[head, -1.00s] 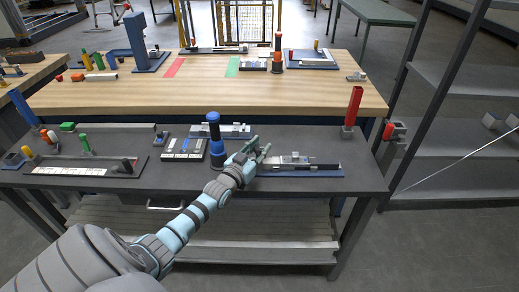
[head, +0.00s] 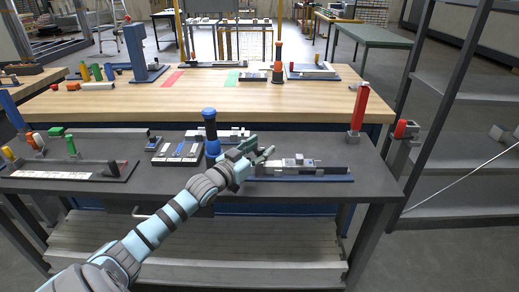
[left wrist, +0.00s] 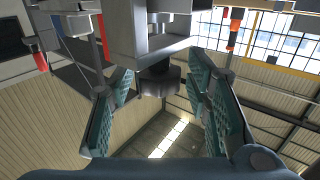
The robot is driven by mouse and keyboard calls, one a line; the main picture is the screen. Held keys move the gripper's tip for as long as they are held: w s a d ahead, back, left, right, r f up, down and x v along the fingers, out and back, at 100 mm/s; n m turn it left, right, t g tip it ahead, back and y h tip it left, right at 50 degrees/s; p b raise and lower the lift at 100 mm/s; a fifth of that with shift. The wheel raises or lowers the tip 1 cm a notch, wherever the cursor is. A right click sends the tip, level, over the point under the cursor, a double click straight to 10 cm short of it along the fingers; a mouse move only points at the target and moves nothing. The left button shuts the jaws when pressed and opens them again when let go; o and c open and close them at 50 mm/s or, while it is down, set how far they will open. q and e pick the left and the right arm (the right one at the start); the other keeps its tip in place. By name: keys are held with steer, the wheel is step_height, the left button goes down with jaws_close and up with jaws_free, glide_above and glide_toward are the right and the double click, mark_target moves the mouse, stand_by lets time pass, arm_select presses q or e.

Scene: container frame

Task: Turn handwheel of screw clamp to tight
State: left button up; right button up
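A grey metal clamp (head: 300,163) lies along a blue base plate (head: 318,178) on the dark bench's right half. My left gripper (head: 262,153) is at the left end of this clamp, its fingers apart. In the left wrist view, which appears upside down, a dark round knob (left wrist: 158,80), apparently the handwheel, sits in front of a grey block (left wrist: 165,45). My left gripper (left wrist: 160,110) has one finger on each side of the knob, with visible gaps. The handwheel cannot be made out in the head view. My right gripper is not in view.
A dark post with a blue top (head: 211,135) stands close left of my gripper. A red lever (head: 360,105) stands upright at the bench's right end, near a red-topped block (head: 403,130). A wooden table (head: 210,103) with more fixtures is behind.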

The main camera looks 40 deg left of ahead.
mark_target(259, 147)
arm_select(q)
step_height(259, 147, up, 10)
steer(key=shift+r, duration=0.1)
stand_by(0.4)
stand_by(0.5)
